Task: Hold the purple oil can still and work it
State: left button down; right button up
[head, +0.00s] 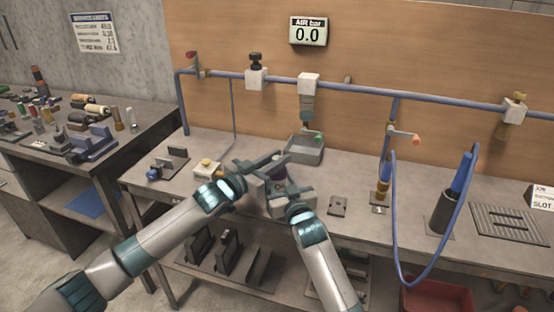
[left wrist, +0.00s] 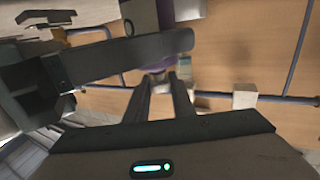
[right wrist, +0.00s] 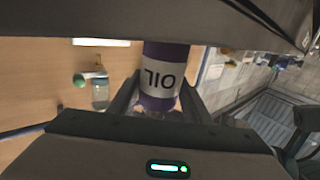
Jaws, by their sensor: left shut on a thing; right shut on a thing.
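The purple oil can (right wrist: 162,88) has a white OIL label and shows upside down in the right wrist view. In the head view the can (head: 281,187) is mostly hidden between my two grippers above the bench. My right gripper (right wrist: 159,96) is shut on the can's body, one finger on each side of the label. My left gripper (head: 270,165) is shut on the can, close against the right gripper; the exact part it holds is hard to tell. In the left wrist view, purple shows beyond its fingers (left wrist: 162,84), and a dark bar of the other gripper crosses in front.
A grey tray (head: 306,153) stands just behind the grippers, under a hanging air fitting (head: 307,105). A white block with a yellow knob (head: 207,169) lies left. A blue hose (head: 393,220) hangs right. A gauge (head: 308,32) reads 0.0. A small dark plate (head: 338,207) lies right of the grippers.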

pick_arm(q)
jog(key=shift+s+d+r+n+t+y, duration=0.1)
jog(key=shift+d+n+t+y, duration=0.05)
jog(key=shift+n+t+y, duration=0.6)
jog(key=shift+s+d+r+n+t+y, duration=0.15)
jog(key=shift+n+t+y, duration=0.4)
jog(key=shift+y, duration=0.3)
jog(key=shift+w+a+y, duration=0.1)
jog(key=shift+y, duration=0.2)
jog(key=shift+a+f+n+y, duration=0.1)
jog(key=shift+a+n+y, duration=0.1)
jog(key=shift+n+y, duration=0.15)
jog(key=c, duration=1.5)
grip_release()
jog(key=shift+a+f, duration=0.1)
jog(key=v, duration=1.2)
jog(key=shift+f, duration=0.2)
